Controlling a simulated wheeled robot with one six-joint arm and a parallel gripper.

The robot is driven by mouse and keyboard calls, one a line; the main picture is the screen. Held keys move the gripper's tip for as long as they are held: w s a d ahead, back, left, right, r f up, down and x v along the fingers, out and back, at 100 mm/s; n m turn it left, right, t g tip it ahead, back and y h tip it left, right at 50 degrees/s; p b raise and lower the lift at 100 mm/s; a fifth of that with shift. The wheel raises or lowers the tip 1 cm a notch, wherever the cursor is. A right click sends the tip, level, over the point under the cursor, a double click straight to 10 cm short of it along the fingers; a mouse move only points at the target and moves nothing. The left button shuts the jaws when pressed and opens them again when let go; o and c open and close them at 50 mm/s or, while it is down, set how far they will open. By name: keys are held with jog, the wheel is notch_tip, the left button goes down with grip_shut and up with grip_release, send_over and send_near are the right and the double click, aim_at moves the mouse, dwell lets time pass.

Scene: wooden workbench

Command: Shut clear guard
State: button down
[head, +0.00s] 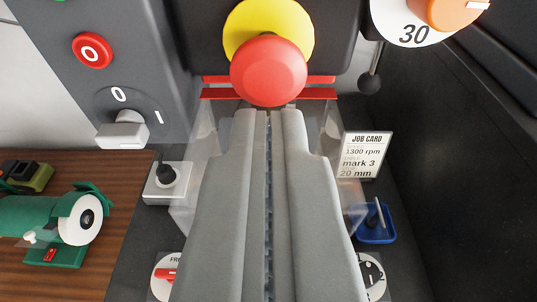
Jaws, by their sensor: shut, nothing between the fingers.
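The clear guard (202,155) is a see-through box-like cover in the middle of the view. Its faint panels show to the left and right of my gripper. My gripper (268,115) is shut and empty, its two grey fingers pressed together and pointing up the picture. The fingers hide the middle of the guard. I cannot tell whether they touch it, or how far open the guard is. Red bars (320,93) run across behind the fingertips, at the guard's upper edge.
A red mushroom button (268,72) on a yellow disc is just beyond the fingertips. A grey switch panel (125,60) is at left, a job card (366,155) and blue tray (375,236) at right. A green bench grinder (60,225) stands lower left.

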jog(key=shift+s+f+t, duration=0.3)
jog(key=shift+f+t, duration=0.5)
jog(key=shift+f, duration=0.1)
dwell(0.4)
jog(key=w+f+t, duration=0.3)
jog(key=f+t, duration=0.1)
jog(key=f, duration=0.3)
jog(key=w+f+t, duration=0.3)
jog(key=f+t, duration=0.2)
jog(key=f, duration=0.2)
jog(key=shift+w, duration=0.3)
dwell(1.5)
dwell(0.6)
